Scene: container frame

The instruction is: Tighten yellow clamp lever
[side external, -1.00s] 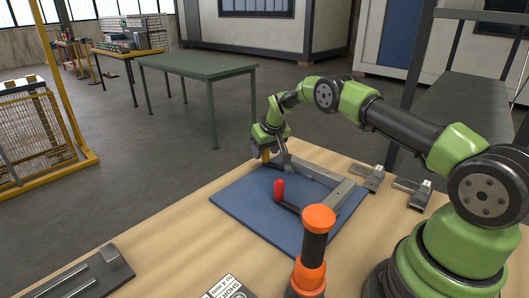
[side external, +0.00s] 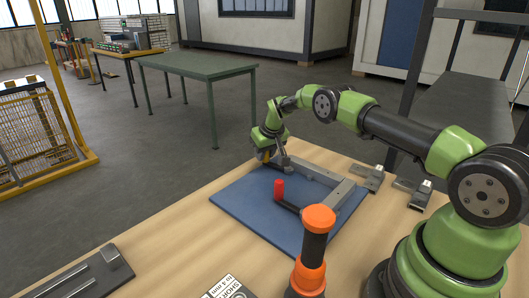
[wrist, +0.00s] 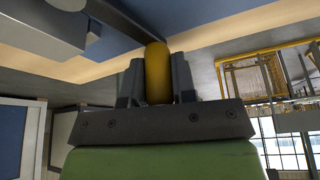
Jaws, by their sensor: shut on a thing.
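The yellow clamp lever (wrist: 157,72) stands between the two dark fingers of my gripper (wrist: 158,84) in the wrist view, with the fingers closed on both sides of it. In the side view my gripper (side external: 268,156) is at the far left corner of the grey frame (side external: 318,172), and only a small piece of the yellow lever (side external: 266,158) shows below my wrist. A red lever (side external: 278,189) stands at the near left corner of the frame, apart from my gripper. The clamp mechanism under the yellow lever is mostly hidden.
The frame lies on a blue mat (side external: 240,208) on the wooden table (side external: 165,240). Metal clamps (side external: 413,190) lie right of the mat. An orange-and-black upright object (side external: 315,240) stands in front. A dark grey plate (side external: 92,277) lies at the front left.

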